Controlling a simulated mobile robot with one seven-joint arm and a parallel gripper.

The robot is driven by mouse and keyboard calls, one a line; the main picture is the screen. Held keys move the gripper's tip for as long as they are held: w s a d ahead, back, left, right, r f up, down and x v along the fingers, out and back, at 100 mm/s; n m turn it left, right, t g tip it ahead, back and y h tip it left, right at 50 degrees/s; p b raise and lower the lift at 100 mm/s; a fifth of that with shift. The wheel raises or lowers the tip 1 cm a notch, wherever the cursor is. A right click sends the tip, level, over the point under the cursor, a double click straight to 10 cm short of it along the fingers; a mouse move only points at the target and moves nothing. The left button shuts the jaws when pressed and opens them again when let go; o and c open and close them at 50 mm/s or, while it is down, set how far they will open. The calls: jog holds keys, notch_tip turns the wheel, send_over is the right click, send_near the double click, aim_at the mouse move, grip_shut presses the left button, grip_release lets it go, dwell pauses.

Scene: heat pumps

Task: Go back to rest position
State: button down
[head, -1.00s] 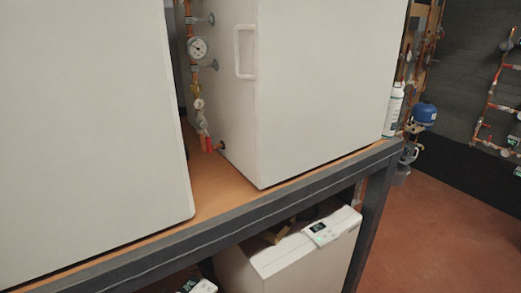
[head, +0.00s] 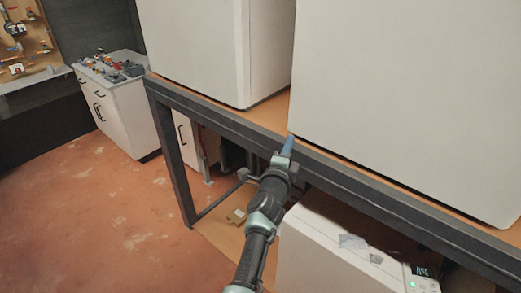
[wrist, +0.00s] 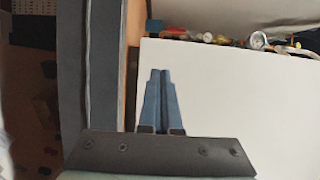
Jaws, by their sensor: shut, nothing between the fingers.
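My gripper (head: 288,146) is at the end of my arm, which reaches up from the bottom of the head view. Its blue fingertips are by the dark front edge of the metal frame (head: 215,121), in front of the large white unit at right (head: 405,95). In the wrist view the two blue fingers (wrist: 161,75) lie side by side, shut and empty, against a white panel (wrist: 215,90) behind them. I cannot tell whether the fingertips touch anything.
Another white unit (head: 205,40) stands on the frame at left. Below the frame is a lower white unit (head: 325,255) with a small display (head: 422,272). A white cabinet (head: 122,110) with tools stands at far left. The reddish floor (head: 100,220) at left is open.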

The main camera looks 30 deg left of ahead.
jog(key=s+a, duration=0.4)
jog(key=a, duration=0.3)
jog(key=w+d+r+n+t+b, duration=0.2)
jog(key=d+r+n+t+b, duration=0.4)
jog(key=d+r, duration=1.45)
jog(key=s+d+r+n+t+h, duration=0.1)
jog(key=s+d+r+n, duration=0.2)
jog(key=s+r, duration=0.3)
jog(key=s+d+r+n+t+h+b, duration=0.1)
jog(key=s+d+r+n+h, duration=0.1)
jog(key=s+d+r, duration=0.4)
jog(key=s+d+r+n+t+h+b, duration=0.1)
jog(key=s+r, duration=0.5)
jog(key=s, duration=0.8)
jog(key=d+n+t+h, duration=0.1)
jog(key=d+n, duration=0.1)
jog(key=d, duration=0.1)
jog(key=shift+s+d+r+n, duration=0.2)
jog(key=shift+s+d+n, duration=0.05)
jog(key=shift+d+n, duration=0.15)
